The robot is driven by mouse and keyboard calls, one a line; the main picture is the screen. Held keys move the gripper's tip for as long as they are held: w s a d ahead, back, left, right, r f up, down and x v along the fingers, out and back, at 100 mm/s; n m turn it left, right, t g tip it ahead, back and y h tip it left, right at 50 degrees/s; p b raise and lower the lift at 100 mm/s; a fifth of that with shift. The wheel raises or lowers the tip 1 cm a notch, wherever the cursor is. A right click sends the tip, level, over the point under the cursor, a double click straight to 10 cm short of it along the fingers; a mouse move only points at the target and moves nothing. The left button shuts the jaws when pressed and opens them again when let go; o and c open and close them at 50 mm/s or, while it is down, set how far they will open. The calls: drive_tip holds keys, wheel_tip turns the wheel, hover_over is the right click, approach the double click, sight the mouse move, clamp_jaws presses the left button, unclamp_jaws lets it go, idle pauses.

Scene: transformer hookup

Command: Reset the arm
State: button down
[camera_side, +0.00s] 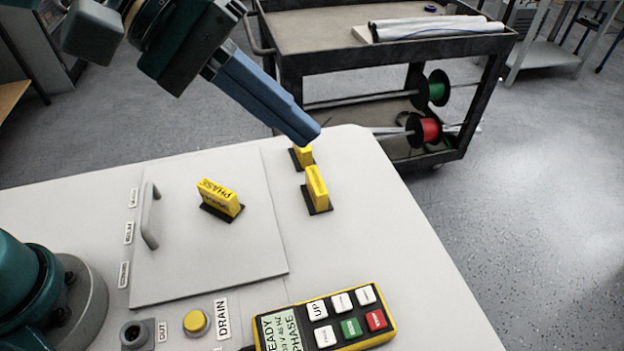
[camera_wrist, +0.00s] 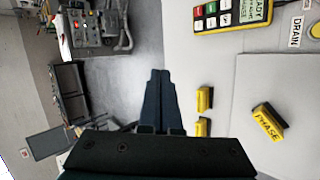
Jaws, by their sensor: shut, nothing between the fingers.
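My gripper (camera_side: 308,136) is shut and empty, its blue fingers together. In the side view it hangs in the air over the far edge of the white bench top (camera_side: 400,260). The wrist view shows the shut fingers (camera_wrist: 160,75) pointing past the bench edge, with grey floor beyond. A yellow block (camera_side: 317,188) stands upright on a black base near the bench's right side. A second yellow block (camera_side: 303,155) stands behind it, partly hidden by my fingertips. A yellow block marked PHASE (camera_side: 220,199) stands on a black base on the raised panel.
The panel (camera_side: 180,270) has a grey handle (camera_side: 150,215). A yellow handheld controller (camera_side: 322,318) lies at the front, beside a yellow DRAIN button (camera_side: 196,321). A dark cart (camera_side: 340,50) with red and green spools stands behind the bench.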

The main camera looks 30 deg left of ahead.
drive_tip(key=s+a+f+m+t+y, duration=0.1)
drive_tip(key=s+a+y, duration=0.3)
drive_tip(key=a, duration=0.5)
drive_tip(key=s+a+f+m+t+y, duration=0.1)
drive_tip(key=s+a+f+m+y, duration=0.3)
drive_tip(key=a, duration=0.5)
drive_tip(key=shift+s+a+f+t, duration=0.15)
drive_tip(key=shift+s+a+t, duration=0.2)
drive_tip(key=shift+a+t, duration=0.05)
